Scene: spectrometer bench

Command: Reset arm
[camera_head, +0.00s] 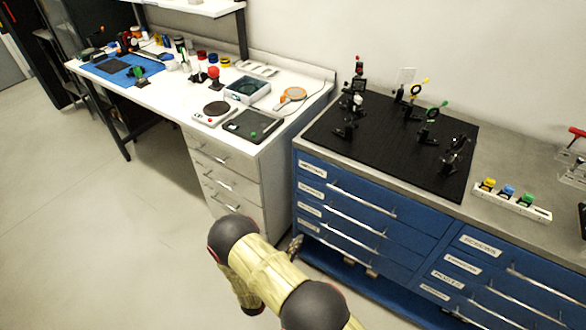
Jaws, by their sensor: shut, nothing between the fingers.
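My arm, with yellow links and dark joints, is folded at the bottom centre of the head view. A small grey-brown part that appears to be the tip of my gripper (295,245) shows just beyond the arm, low in front of the blue cabinet. The rest of the gripper is hidden behind my arm. The visible tip is shut and holds nothing. It is below the bench tops and apart from the items on them.
The blue drawer cabinet (345,208) carries a black optical breadboard (385,150) with several mounts, and a white holder (507,205) with coloured parts. The white bench (165,95) holds a scale (217,109), a dark tray (253,125) and a blue mat (103,72). Floor at left is clear.

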